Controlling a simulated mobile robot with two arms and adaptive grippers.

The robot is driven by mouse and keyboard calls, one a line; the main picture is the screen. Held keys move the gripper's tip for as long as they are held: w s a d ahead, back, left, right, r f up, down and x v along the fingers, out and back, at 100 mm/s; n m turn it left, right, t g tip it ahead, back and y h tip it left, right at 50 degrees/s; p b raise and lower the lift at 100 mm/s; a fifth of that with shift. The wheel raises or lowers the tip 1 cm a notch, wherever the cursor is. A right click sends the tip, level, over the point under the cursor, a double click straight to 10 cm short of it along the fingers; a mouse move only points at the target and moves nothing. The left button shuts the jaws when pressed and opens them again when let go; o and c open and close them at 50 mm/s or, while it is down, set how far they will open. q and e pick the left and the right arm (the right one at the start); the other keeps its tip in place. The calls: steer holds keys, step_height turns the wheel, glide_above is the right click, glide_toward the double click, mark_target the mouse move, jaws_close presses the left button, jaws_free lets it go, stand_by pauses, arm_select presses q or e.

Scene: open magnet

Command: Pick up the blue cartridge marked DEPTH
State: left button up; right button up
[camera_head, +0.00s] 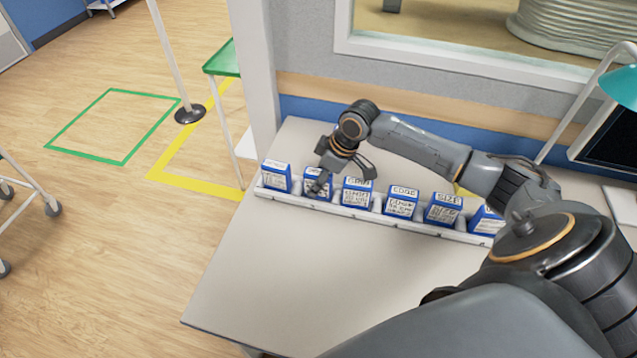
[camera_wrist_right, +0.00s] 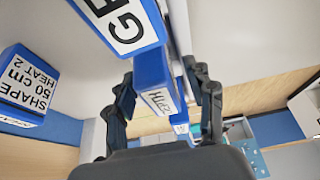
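Several blue cartridges with white labels stand in a row in a white rack (camera_head: 355,213) on the table. My right gripper (camera_head: 342,178) is over the second cartridge from the left (camera_head: 314,188), whose label is partly covered by a finger. In the right wrist view a blue cartridge (camera_wrist_right: 158,82) is between the spread fingers of my right gripper (camera_wrist_right: 164,100). Its label looks inverted and seems to end in PTH, but is hard to read. The fingers look open around it; contact is unclear. My left gripper is in neither view.
Close neighbours are a SHAPE cartridge (camera_wrist_right: 22,88) and one whose label starts with GR (camera_wrist_right: 118,22). Cartridges marked EDGE (camera_head: 402,203) and SIZE (camera_head: 443,209) stand farther right. The table (camera_head: 290,260) is clear in front of the rack. A window wall rises behind it.

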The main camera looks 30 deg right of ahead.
jaws_close()
